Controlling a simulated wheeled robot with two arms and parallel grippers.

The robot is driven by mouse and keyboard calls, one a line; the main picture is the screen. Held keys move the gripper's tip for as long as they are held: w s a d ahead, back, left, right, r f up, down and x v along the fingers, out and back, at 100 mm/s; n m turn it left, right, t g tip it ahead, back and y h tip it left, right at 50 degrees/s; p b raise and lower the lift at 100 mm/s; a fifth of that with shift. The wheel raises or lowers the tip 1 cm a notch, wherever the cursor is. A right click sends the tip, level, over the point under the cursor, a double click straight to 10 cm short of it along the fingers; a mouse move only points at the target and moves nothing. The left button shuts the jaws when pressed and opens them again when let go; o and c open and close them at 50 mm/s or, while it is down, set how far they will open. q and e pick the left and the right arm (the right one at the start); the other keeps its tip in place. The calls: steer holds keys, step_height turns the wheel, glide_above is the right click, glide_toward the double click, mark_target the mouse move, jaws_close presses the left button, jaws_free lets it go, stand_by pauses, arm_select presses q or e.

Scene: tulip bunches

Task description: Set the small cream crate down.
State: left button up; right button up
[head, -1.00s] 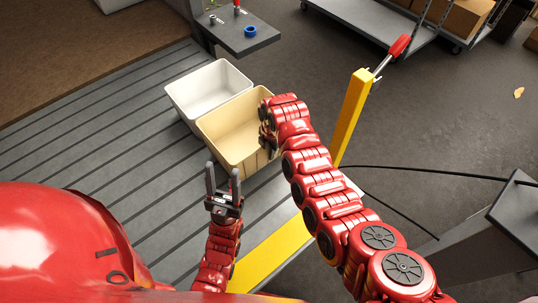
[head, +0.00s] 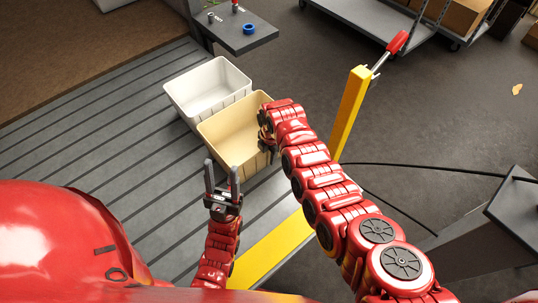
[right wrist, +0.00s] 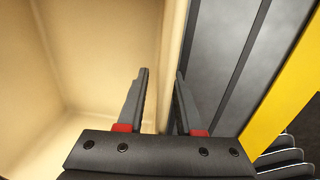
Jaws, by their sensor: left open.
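The small cream crate (head: 236,133) stands upright and looks empty, side by side with a white crate on the grey ribbed surface. I cannot tell from this angle whether its base rests fully on it. My right gripper (head: 268,130) is at the crate's right wall. My left gripper (head: 222,165) is open and empty, just in front of the crate's near corner.
The white crate (head: 205,90) sits directly behind and left of the cream one. A dark shelf (head: 240,38) with a blue ring (head: 249,28) lies beyond. A yellow post (head: 350,115) stands right of my right arm. The ribbed surface at left is clear.

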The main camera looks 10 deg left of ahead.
steer(key=shift+r, duration=0.1)
step_height(320, 180, up, 12)
steer(key=shift+s+d, duration=0.3)
steer(key=shift+d, duration=0.1)
stand_by(0.6)
